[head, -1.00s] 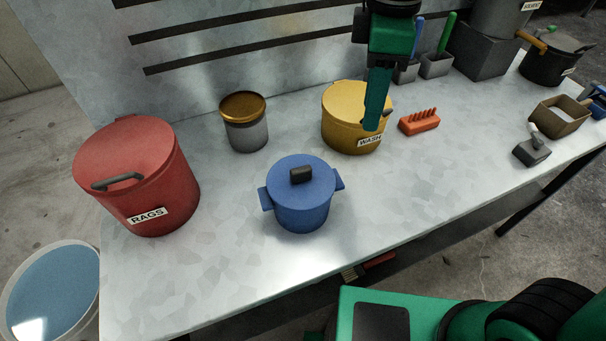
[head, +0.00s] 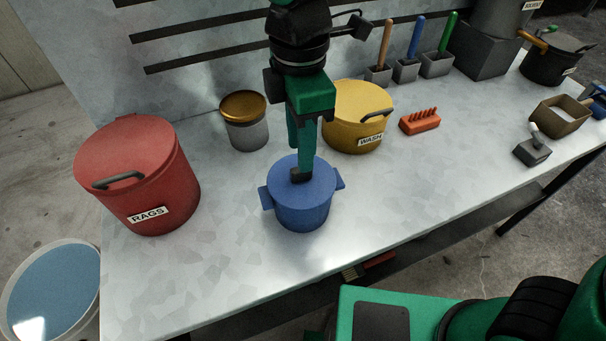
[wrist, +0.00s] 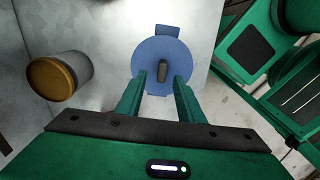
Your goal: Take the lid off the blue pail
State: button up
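The blue pail (head: 302,212) stands on the metal bench, with side lugs and its blue lid (head: 318,187) on top. The lid has a dark knob (wrist: 162,71) at its middle. My gripper (head: 302,172) is over the lid, pointing down. In the wrist view my gripper (wrist: 162,82) has its two green fingers apart, with the knob in line with the gap, near the fingertips. In the head view the fingers partly cover the knob. I cannot tell exactly how far the tips are above the lid.
A yellow WASH pail (head: 352,118) stands close behind to the right. A grey can with a brass lid (head: 243,106) is behind to the left. A red RAGS pail (head: 135,180) is at the left. An orange rack (head: 420,122) lies right. The bench front is clear.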

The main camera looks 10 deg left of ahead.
aim_at(301, 176)
notch_tip(301, 176, down, 4)
jog(key=shift+s+d+f, duration=0.1)
jog(key=shift+s, duration=0.05)
jog(key=shift+c, duration=0.3)
grip_shut()
